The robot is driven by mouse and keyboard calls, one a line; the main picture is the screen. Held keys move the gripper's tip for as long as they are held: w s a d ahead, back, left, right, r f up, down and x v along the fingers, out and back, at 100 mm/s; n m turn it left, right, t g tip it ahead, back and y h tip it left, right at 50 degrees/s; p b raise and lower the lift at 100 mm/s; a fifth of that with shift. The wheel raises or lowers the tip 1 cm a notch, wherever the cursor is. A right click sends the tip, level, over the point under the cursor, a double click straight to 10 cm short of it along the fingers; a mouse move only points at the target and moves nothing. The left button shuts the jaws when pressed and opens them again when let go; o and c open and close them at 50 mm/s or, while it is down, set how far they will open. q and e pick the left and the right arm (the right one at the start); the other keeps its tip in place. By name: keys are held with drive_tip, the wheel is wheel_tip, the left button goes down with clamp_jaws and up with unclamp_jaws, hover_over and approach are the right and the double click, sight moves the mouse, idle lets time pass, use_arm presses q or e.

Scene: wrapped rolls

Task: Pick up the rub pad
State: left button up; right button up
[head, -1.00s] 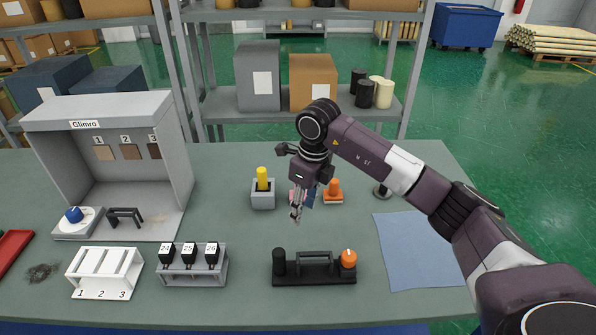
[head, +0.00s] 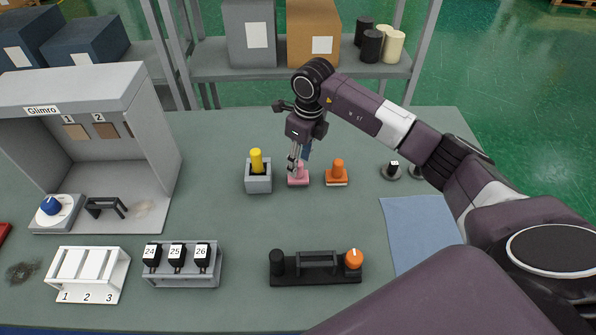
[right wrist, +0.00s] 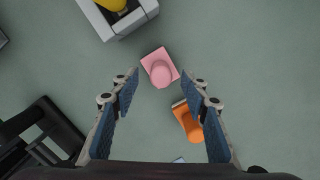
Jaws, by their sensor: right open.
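Two small handled pads stand on the grey-green table: a pink one (head: 298,180) and an orange one (head: 337,173) to its right. I cannot tell from looks alone which is the rub pad. My right gripper (head: 293,166) is open and empty, pointing down over the pink pad and partly hiding it. In the right wrist view the pink pad (right wrist: 160,66) lies just beyond the open fingertips (right wrist: 160,88), roughly centred between them. The orange pad (right wrist: 187,122) shows between the fingers, close to the right one. My left gripper is not in view.
A grey holder (head: 258,184) with a yellow-handled item (head: 256,160) stands close left of the pink pad. A black stand with an orange knob (head: 316,271) is in front. A blue cloth (head: 420,232) lies right. Numbered racks and a booth (head: 150,150) are left.

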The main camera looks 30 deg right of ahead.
sight(298, 173)
drive_tip(key=shift+w+a+f+p, duration=0.15)
drive_tip(key=shift+f+p, duration=0.1)
drive_tip(key=shift+f, duration=0.65)
drive_tip(key=shift+w+d+f+p, duration=0.1)
drive_tip(key=shift+f+p, duration=0.15)
drive_tip(key=shift+f, duration=0.65)
clamp_jaws()
